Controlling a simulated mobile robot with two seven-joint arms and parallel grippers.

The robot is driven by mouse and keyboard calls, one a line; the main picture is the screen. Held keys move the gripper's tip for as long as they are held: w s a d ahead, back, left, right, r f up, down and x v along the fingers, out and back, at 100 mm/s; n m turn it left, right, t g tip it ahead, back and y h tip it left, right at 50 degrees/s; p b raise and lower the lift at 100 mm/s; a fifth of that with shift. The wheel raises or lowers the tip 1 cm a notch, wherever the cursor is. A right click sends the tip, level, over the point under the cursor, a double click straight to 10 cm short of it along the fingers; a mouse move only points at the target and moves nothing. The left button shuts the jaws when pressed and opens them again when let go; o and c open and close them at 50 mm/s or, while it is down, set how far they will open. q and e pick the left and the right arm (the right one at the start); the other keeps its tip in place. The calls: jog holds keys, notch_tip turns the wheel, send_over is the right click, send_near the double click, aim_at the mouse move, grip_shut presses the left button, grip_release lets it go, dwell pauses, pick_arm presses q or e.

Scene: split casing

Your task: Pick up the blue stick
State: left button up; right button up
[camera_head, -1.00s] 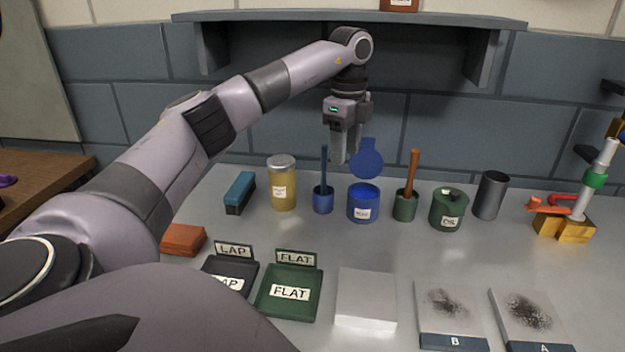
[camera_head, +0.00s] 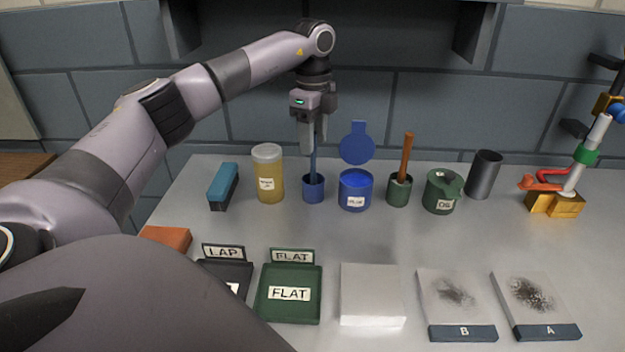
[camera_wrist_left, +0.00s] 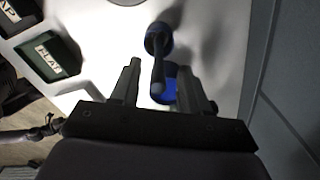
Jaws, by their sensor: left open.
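The blue stick (camera_head: 313,163) stands upright in a small blue cup (camera_head: 313,188) at the back of the table. My left gripper (camera_head: 314,146) points down over it, with the fingers around the upper part of the stick in the head view. In the left wrist view the stick (camera_wrist_left: 158,72) rises from its cup (camera_wrist_left: 158,38) and its top end lies between the open fingertips of the left gripper (camera_wrist_left: 168,82). I cannot tell whether a finger touches it.
A yellow jar (camera_head: 268,178) stands left of the cup. A blue pot (camera_head: 355,190) with a raised round lid (camera_head: 357,148) stands close on the right. A green cup (camera_head: 398,190) holds a brown stick (camera_head: 405,155). Green and black trays lie in front; a shelf hangs above.

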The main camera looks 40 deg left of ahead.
aim_at(313, 166)
pick_arm(q)
notch_tip(313, 166, down, 4)
jog(key=shift+s+d, duration=0.1)
grip_shut()
jog(key=shift+r, duration=0.15)
